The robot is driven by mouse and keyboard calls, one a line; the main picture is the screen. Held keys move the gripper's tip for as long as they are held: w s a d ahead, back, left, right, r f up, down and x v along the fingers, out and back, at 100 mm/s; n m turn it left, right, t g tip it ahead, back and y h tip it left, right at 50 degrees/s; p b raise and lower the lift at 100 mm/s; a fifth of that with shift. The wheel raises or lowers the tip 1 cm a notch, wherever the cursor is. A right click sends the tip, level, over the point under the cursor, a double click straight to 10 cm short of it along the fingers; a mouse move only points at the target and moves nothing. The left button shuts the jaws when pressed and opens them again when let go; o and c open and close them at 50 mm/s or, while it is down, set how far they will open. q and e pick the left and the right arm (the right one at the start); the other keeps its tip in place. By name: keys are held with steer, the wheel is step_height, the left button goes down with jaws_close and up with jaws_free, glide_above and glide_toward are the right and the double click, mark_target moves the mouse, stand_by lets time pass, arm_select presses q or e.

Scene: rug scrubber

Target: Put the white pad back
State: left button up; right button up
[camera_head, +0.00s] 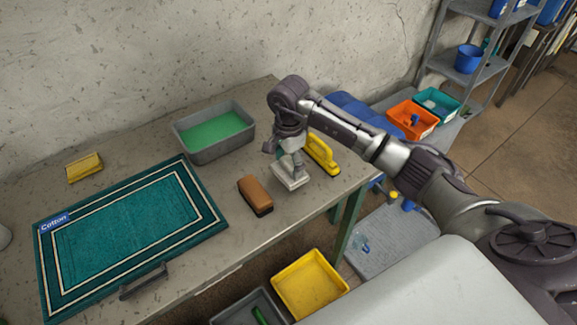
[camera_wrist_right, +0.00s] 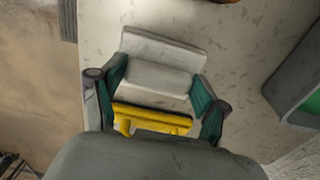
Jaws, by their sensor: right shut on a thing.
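The white pad (camera_head: 291,180) is at the right part of the table, under my right gripper (camera_head: 290,163). In the right wrist view the white pad (camera_wrist_right: 160,62) has a wide flat base and a raised block on top. My right gripper (camera_wrist_right: 155,93) is shut on the raised block, with a green-faced finger at each side. The pad looks to be at or very near the table top; I cannot tell whether it touches. My left gripper is not in view.
A grey tub (camera_head: 214,131) of green liquid, a teal rug (camera_head: 130,232) and a yellow sponge (camera_head: 85,167) are farther left. Bins (camera_head: 309,284) stand below the front edge.

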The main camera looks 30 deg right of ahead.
mark_target(289, 164)
step_height(289, 164, down, 2)
steer(key=shift+f+p, duration=0.15)
steer(key=shift+p, duration=0.2)
steer(key=shift+f+b, duration=0.3)
steer(key=o, duration=1.3)
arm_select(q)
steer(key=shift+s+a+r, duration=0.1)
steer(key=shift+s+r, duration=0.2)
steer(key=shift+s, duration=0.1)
arm_select(e)
steer(key=shift+r+p, duration=0.25)
steer(key=shift+p, duration=0.05)
steer(key=shift+r, duration=0.25)
arm_select(q)
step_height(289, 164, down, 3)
steer(key=b, duration=0.3)
arm_select(e)
step_height(289, 164, up, 11)
steer(key=shift+r, duration=0.2)
